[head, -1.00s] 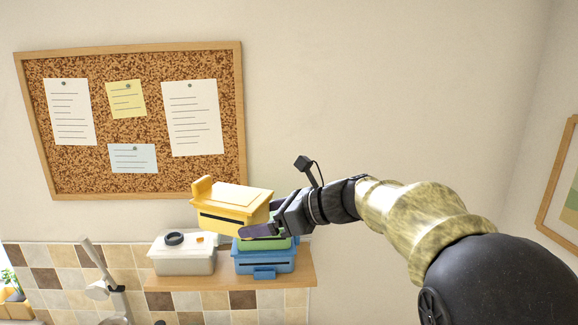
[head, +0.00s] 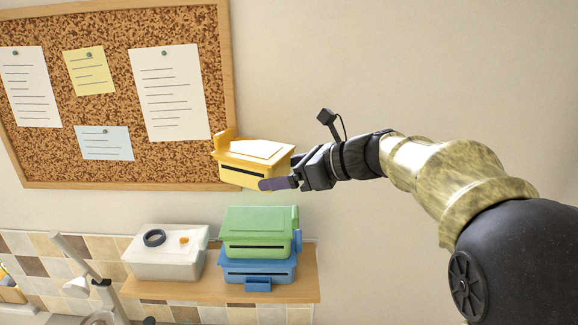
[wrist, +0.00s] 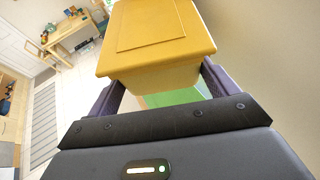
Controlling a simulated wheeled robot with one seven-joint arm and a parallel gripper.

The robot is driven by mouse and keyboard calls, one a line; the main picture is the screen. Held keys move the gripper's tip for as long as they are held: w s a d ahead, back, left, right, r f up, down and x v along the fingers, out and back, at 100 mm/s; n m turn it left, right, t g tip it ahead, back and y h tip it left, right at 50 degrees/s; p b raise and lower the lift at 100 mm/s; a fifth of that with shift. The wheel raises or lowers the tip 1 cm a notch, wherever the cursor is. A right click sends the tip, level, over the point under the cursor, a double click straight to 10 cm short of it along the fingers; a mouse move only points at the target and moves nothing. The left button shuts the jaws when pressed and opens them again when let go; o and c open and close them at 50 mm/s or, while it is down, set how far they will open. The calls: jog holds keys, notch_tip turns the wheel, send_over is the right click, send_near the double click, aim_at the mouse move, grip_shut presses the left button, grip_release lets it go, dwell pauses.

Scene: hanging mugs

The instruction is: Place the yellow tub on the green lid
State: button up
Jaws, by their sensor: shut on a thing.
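The yellow tub (head: 252,162) is held in the air by my gripper (head: 280,180), in front of the lower right of the cork board in the head view. My gripper is shut on the tub's right end. In the wrist view the yellow tub (wrist: 160,45) sits between the two dark fingers. The green lid (head: 262,219) tops a green tub, which is stacked on a blue tub (head: 258,268) on the shelf. The yellow tub is above the green lid, apart from it, with a clear gap. Part of the green shows below the tub in the wrist view (wrist: 172,97).
A white tub (head: 165,252) with a black ring (head: 154,238) and a small orange piece on top stands left of the stack on the wooden shelf (head: 308,280). A cork board (head: 120,165) hangs on the wall behind. The wall to the right is bare.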

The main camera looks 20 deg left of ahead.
jog(key=shift+s+a+r, duration=0.1)
jog(key=shift+s, duration=0.3)
jog(key=shift+w, duration=0.15)
notch_tip(320, 180, down, 5)
jog(key=b, duration=0.4)
jog(key=shift+w+d+f+b, duration=0.15)
jog(key=shift+d+f+b, duration=0.1)
jog(key=shift+f+b, duration=0.5)
jog(key=shift+s+f+b, duration=0.3)
jog(key=shift+f+b, duration=0.05)
jog(key=shift+f, duration=0.3)
jog(key=shift+w+a+f, duration=0.1)
jog(key=shift+w+f, duration=0.05)
